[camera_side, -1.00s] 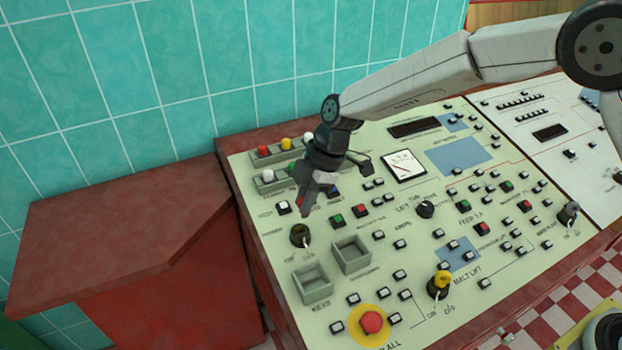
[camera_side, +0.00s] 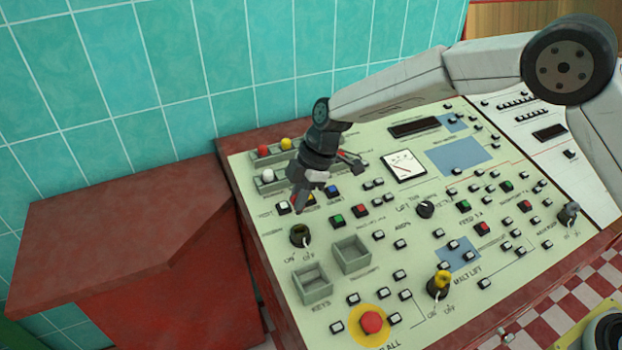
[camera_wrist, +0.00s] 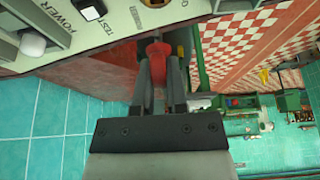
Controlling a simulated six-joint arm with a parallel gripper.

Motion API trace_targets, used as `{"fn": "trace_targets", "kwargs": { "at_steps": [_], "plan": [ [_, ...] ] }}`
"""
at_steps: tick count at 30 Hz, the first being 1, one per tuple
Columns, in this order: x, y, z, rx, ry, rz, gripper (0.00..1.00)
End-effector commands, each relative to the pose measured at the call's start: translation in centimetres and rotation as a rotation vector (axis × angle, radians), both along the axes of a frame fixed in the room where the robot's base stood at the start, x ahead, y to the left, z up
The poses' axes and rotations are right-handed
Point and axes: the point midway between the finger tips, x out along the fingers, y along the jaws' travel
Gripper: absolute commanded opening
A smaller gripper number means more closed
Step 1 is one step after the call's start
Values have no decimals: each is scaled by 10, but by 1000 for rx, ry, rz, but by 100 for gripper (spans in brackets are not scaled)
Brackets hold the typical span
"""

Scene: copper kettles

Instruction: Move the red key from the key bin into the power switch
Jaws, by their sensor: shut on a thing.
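My gripper (camera_side: 300,203) is shut on the red key, which shows as a red piece (camera_wrist: 158,62) between the fingers in the wrist view. In the side view the key is mostly hidden by the fingers. The fingers point down above the upper left of the panel. The power switch (camera_side: 300,235), a dark olive round switch with ON and OFF marks, is just below the fingertips; a gap shows in the picture, but its depth is unclear. The key bin (camera_side: 312,299), a grey open box marked KEYS, is nearer the front and looks empty.
A second grey bin (camera_side: 351,267) stands beside the key bin. Coloured buttons, such as a green one (camera_side: 338,219), cover the panel nearby. Grey racks with round lamps (camera_side: 286,144) lie behind the gripper. A red cabinet (camera_side: 125,240) is at left.

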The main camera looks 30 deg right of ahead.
Motion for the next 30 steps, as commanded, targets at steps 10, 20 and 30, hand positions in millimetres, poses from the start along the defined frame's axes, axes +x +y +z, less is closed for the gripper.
{"fn": "trace_targets", "kwargs": {
  "at_steps": [10, 20, 30],
  "plan": [
    [0, 0, -20, 0, 1, -1, 0],
    [0, 0, -37, 1, 0, -1, 0],
    [0, 0, -43, 1, -1, 0, 0]
  ]
}}
